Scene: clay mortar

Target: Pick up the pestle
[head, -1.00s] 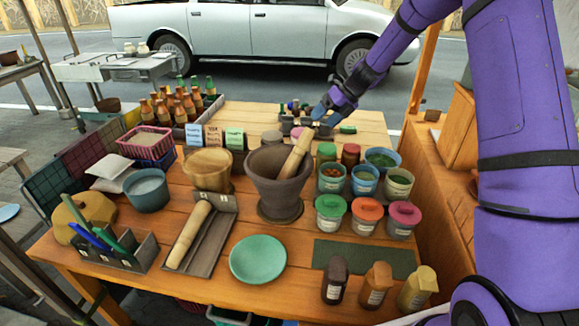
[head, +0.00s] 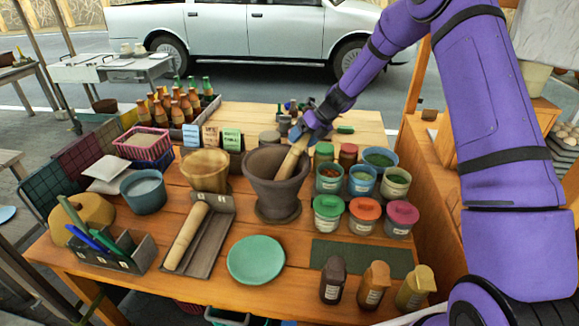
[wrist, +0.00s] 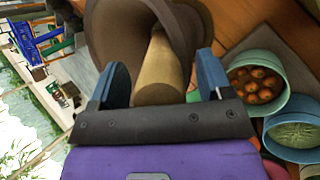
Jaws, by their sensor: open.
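A clay mortar (head: 274,190) stands upright on the wooden table. The wooden pestle (head: 291,160) leans in it, its upper end sticking out over the rim to the upper right. My gripper (head: 308,130) is at the pestle's upper end. In the wrist view my gripper (wrist: 160,80) is open, with one blue finger on each side of the pestle (wrist: 160,72). Gaps show between the fingers and the pestle. The mortar (wrist: 120,30) lies beyond the fingertips. The pestle's lower end is hidden inside the mortar.
Lidded jars (head: 328,212) and open cups (head: 362,181) stand close right of the mortar. A wooden bowl (head: 206,168) is on its left, and a green plate (head: 256,260) lies in front. A wooden roller (head: 187,236) lies in a grey tray at the left.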

